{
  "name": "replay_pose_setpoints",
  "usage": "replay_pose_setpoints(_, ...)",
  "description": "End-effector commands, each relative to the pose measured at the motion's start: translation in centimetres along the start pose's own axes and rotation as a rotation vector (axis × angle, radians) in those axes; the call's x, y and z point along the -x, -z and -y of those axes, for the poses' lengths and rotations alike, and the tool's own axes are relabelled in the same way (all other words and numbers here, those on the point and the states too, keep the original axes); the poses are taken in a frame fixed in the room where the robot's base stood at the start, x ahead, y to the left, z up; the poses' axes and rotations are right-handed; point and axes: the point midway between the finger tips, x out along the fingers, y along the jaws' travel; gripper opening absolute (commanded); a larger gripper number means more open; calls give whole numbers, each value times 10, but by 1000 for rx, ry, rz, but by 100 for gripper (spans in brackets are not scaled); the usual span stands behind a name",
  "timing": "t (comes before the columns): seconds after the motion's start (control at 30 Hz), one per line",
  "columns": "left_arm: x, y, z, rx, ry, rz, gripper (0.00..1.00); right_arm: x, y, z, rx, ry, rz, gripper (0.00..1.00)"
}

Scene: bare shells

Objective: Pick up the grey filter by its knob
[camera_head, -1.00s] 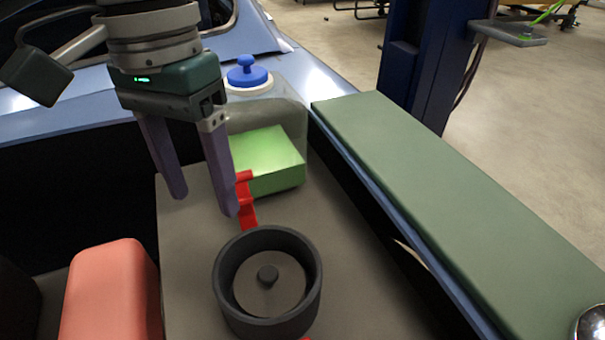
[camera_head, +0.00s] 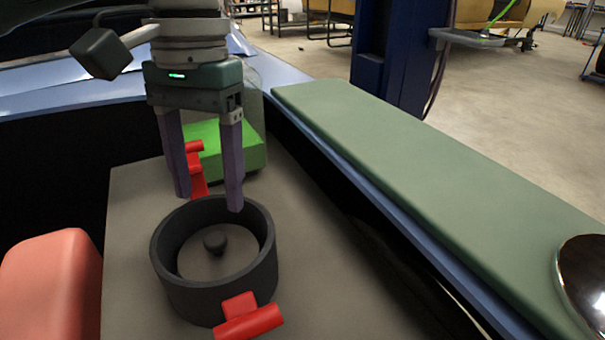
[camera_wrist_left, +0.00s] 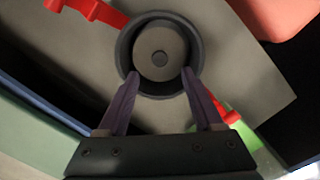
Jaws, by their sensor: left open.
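The grey filter (camera_head: 206,262) is a round disc with a small dark knob (camera_head: 215,240) at its middle. It sits inside a dark round housing (camera_head: 262,270) on the grey surface. My left gripper (camera_head: 208,202) is open and empty, fingers pointing down, above the far side of the housing. In the left wrist view, the fingertips of my left gripper (camera_wrist_left: 158,75) lie on both sides of the housing's near rim, and the knob (camera_wrist_left: 159,59) shows a little beyond them. The filter's disc (camera_wrist_left: 159,40) is in full view there. My right gripper is not in view.
A red clip (camera_head: 248,318) is at the housing's front and another red part (camera_head: 197,172) is behind it. A green block (camera_head: 232,150) stands behind my left gripper. A salmon-coloured block (camera_head: 50,290) is at left, a long green ledge (camera_head: 420,160) at right.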

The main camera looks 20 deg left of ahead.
Motion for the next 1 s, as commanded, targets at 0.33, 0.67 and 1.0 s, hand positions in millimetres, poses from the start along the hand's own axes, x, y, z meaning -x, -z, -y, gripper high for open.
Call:
replay_pose_setpoints(0.33, -45, -2, 0, 0, 3, 1, 68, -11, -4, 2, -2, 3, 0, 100)
replay_pose_setpoints(0.67, -66, -2, -1, -2, 1, -3, 68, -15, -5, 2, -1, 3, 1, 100)
replay_pose_setpoints(1.0, -66, -2, -1, -2, 1, -2, 41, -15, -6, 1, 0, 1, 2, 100)
